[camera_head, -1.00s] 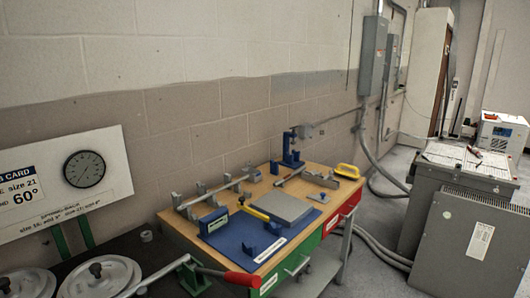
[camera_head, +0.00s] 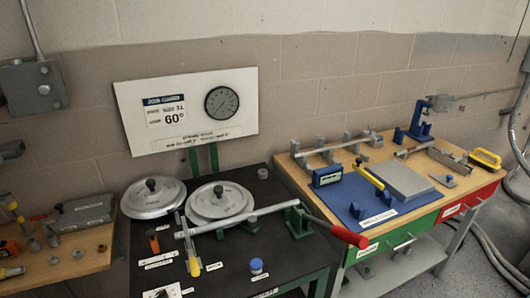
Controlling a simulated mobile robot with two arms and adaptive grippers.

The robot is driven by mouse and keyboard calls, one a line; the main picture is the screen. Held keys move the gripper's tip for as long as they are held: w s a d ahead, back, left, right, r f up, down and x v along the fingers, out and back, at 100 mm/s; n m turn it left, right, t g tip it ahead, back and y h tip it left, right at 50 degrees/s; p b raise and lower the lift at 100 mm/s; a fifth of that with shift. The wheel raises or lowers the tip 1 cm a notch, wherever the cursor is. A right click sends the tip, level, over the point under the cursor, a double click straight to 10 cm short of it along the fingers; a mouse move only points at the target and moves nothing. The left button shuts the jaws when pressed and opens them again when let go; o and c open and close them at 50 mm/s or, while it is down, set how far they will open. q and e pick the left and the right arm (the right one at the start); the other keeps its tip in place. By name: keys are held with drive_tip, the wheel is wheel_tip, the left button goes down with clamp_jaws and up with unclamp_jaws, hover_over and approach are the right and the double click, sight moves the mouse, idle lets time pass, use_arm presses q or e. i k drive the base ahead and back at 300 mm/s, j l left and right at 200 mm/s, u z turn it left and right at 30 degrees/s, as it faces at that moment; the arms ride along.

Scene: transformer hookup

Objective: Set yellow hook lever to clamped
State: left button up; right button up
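A small lever with a yellow end (camera_head: 194,264) stands at the front of the black table (camera_head: 120,235), below a long grey bar with a red handle (camera_head: 350,236). A small label (camera_head: 213,267) sits to its right, too small to read surely. I cannot tell whether this lever is clamped. Another yellow lever (camera_head: 370,178) slants above a blue mat (camera_head: 345,205) on the wooden bench to the right. Neither of my grippers is in view.
Two round metal discs (camera_head: 153,198) (camera_head: 219,204) with black knobs lie behind the bar. An orange-and-black tool (camera_head: 153,241) and a blue-capped jar (camera_head: 257,266) stand nearby. A job card board with a dial (camera_head: 186,110) stands behind. A wooden table (camera_head: 60,270) with tools is at left.

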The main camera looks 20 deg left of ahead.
sight(194, 267)
drive_tip(key=u, duration=1.3)
